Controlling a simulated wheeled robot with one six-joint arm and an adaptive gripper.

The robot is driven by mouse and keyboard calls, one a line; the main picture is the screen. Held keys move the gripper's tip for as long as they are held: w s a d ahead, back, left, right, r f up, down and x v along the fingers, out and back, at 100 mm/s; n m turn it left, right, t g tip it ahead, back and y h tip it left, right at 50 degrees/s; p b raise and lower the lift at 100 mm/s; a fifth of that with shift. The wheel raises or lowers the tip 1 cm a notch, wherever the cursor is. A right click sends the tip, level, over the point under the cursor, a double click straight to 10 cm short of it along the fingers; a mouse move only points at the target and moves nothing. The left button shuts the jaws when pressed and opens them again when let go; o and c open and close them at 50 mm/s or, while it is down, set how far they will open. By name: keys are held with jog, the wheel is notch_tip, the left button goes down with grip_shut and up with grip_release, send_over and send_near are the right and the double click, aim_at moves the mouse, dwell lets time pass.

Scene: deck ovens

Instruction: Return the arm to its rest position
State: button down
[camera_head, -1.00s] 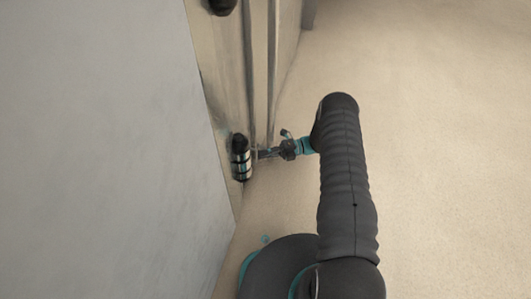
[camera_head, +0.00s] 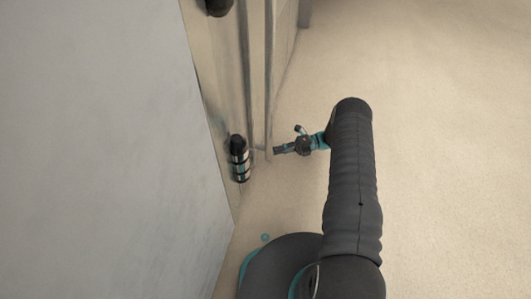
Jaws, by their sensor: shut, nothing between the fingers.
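My arm (camera_head: 354,190) rises from the bottom of the head view, its dark ribbed link standing nearly upright in the picture. My gripper (camera_head: 279,150) is small and dark at the arm's far end, pointing left toward the metal oven front (camera_head: 232,75). It is shut with nothing in it. A gap shows between its tip and the black-and-silver cylindrical fitting (camera_head: 239,160) on the oven front. The wrist beyond the upper link is partly hidden behind it.
A large plain grey panel (camera_head: 95,150) fills the left side, close to my arm. Another dark knob (camera_head: 218,7) is on the oven front at the top. Vertical bars (camera_head: 268,70) run along that front. The beige floor (camera_head: 450,130) on the right is clear.

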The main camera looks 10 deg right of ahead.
jog(key=shift+w+d, duration=0.2)
jog(key=shift+d, duration=2.15)
